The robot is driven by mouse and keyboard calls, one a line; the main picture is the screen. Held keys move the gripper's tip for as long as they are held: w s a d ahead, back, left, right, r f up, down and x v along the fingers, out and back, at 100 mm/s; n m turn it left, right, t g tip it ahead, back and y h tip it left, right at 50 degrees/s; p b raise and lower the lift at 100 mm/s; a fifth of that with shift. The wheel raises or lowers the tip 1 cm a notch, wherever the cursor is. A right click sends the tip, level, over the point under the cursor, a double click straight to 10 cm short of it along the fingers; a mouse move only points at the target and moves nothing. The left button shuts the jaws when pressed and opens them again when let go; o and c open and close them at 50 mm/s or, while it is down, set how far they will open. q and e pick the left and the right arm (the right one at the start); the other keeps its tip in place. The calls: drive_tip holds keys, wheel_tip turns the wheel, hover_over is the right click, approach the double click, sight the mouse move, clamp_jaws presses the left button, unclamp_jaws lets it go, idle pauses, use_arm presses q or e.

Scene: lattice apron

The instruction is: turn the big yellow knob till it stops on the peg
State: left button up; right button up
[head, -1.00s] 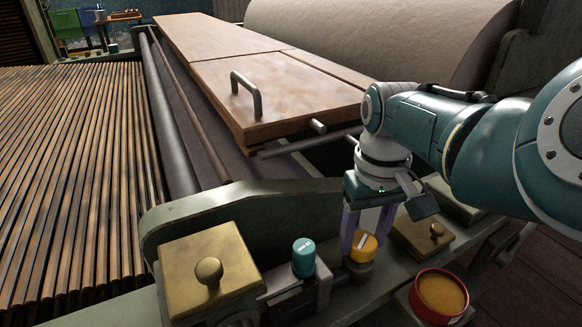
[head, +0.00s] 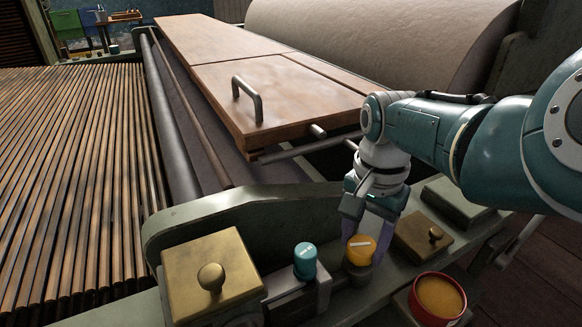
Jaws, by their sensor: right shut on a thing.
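The big yellow knob (head: 360,251) sits on its mount on the green machine frame, right of a small teal knob (head: 305,261). A pale line on its top lies nearly level in the picture. My right gripper (head: 364,243) comes down over the yellow knob from behind and is shut on its sides. I cannot make out the peg. My left gripper is not in view.
A brass box with a round knob (head: 212,277) stands to the left. A smaller brass lid (head: 421,237) and a red tin (head: 437,298) are close on the right. A wooden lid with a metal handle (head: 247,98) lies behind.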

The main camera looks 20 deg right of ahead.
sight(363, 245)
drive_tip(key=shift+m, duration=1.9)
drive_tip(key=o, duration=1.4)
wheel_tip(363, 245, up, 10)
drive_tip(key=p, duration=0.6)
